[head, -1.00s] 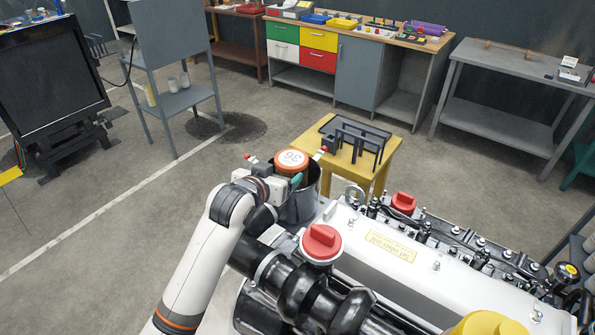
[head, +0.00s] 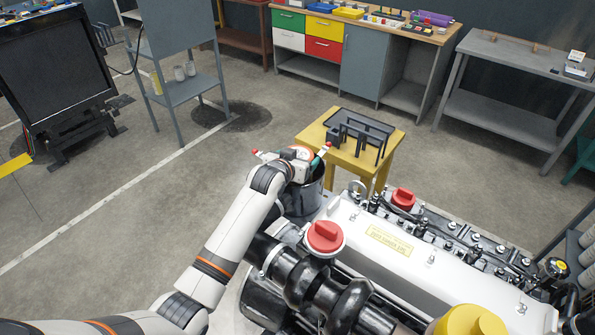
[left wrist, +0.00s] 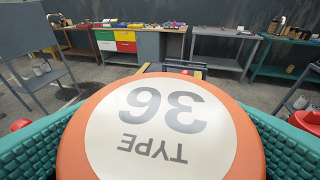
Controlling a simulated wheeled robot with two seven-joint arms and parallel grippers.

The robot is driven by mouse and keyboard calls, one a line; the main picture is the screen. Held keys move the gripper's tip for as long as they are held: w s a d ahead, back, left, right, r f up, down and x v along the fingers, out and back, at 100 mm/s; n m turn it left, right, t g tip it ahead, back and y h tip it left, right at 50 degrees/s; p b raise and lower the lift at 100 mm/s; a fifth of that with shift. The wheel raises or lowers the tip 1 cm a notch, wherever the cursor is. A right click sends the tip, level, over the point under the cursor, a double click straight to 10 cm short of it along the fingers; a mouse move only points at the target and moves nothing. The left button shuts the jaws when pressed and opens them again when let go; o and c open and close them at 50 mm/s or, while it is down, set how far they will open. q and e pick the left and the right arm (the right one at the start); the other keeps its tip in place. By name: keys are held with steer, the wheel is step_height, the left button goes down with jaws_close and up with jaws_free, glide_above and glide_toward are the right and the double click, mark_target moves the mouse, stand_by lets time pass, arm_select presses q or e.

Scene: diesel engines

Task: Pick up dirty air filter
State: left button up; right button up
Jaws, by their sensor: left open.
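The air filter (left wrist: 160,125) is orange with a round white label reading "TYPE 36", upside down in the left wrist view, where it fills the lower middle. In the head view it is mostly hidden behind my wrist, above the dark round housing (head: 306,196) at the engine's far end. My left gripper (head: 293,156) is open, with its jaws on either side of the filter top. Its teal pads show left and right of the filter in the left wrist view; whether they touch it I cannot tell. My right gripper is out of view.
The engine (head: 400,255) with a white cover and red cap (head: 324,236) lies right of my arm. A yellow table (head: 314,137) with a dark frame (head: 358,133) stands just beyond the housing. Open floor lies to the left.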

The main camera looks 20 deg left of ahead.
arm_select(q)
steer(key=shift+w+f, duration=0.1)
steer(key=shift+w, duration=0.1)
steer(key=shift+s, duration=0.1)
steer(key=c, duration=1.1)
steer(key=shift+c, duration=0.3)
steer(key=shift+r, duration=0.2)
